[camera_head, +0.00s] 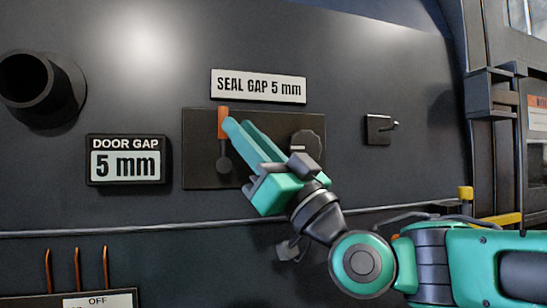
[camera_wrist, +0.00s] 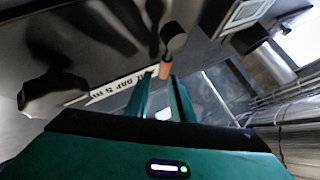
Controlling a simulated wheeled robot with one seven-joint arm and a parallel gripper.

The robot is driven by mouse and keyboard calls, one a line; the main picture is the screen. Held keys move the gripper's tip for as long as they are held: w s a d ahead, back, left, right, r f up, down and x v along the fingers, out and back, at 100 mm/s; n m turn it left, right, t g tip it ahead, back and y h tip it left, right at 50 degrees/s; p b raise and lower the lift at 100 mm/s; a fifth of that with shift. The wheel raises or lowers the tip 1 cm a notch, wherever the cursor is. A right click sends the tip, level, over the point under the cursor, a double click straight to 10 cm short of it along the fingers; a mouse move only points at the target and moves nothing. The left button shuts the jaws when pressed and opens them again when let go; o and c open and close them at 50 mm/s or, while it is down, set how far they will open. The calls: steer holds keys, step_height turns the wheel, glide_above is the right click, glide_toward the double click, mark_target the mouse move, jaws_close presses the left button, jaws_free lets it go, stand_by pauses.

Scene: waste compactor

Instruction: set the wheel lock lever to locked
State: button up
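A lever with an orange grip (camera_head: 222,122) points up on a dark plate (camera_head: 200,178), above a round dark pivot. No label on it is readable, so I cannot confirm it is the wheel lock lever. My gripper (camera_head: 237,124) is at the grip's right side in the head view, fingers close to it. In the wrist view the grip (camera_wrist: 165,69) shows at the tips of my gripper (camera_wrist: 161,78), roughly between them. The fingers stand apart with a narrow gap. I cannot tell whether either finger touches the grip.
A dark round knob (camera_head: 306,143) sits right of the lever on the same plate. A door gap display (camera_head: 128,160) reads 5 mm, and a seal gap sign (camera_head: 258,87) is above. A pipe stub (camera_head: 35,88) juts out at left.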

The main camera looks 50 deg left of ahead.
steer(key=v, duration=0.7)
steer(key=shift+w+d, duration=0.1)
stand_by(0.4)
